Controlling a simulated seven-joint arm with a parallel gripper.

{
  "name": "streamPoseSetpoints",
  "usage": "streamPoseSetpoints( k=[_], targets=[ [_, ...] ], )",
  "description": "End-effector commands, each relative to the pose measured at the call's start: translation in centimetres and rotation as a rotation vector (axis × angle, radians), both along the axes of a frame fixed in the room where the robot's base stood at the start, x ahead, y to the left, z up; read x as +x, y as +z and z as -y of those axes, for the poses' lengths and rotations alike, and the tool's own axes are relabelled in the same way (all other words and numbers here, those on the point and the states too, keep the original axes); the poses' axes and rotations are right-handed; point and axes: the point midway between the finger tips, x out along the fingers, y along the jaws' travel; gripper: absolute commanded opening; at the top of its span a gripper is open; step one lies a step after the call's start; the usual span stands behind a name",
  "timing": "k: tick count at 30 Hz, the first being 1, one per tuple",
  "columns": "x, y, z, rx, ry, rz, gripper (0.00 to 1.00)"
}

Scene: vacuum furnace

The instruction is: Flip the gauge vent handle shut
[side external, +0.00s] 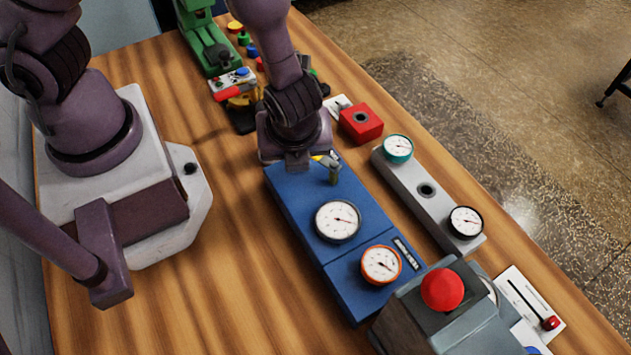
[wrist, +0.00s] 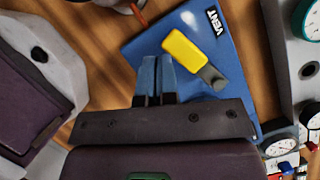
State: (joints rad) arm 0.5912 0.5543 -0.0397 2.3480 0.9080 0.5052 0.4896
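The gauge vent handle has a yellow grip (wrist: 187,49) on a grey lever (wrist: 213,78), beside a black "VENT" label (wrist: 208,32) on the blue panel (wrist: 235,60). In the side external view the handle (side external: 333,175) stands near the far end of the blue panel (side external: 290,190), partly hidden by my gripper. My gripper (wrist: 157,62) has its two fingers together with nothing visible between them. The fingertips are just left of the yellow grip in the wrist view and appear apart from it. In the side external view my gripper (side external: 298,162) is low over the panel's far end.
The blue panel carries a white gauge (side external: 338,221) and an orange-rimmed gauge (side external: 381,264). A grey block with gauges (side external: 408,182) and a red block (side external: 361,122) stand to the right. A red-button box (side external: 442,290) is in front. Bare wood lies left of the panel.

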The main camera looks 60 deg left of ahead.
Motion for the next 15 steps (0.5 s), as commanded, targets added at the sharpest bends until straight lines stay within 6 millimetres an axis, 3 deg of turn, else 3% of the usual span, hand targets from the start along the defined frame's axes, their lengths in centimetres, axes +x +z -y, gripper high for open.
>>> streamPoseSetpoints(
  k=[15],
  targets=[
    [1.3, 0.0, -1.0, 0.000, 0.000, 0.000, 0.00]
  ],
)
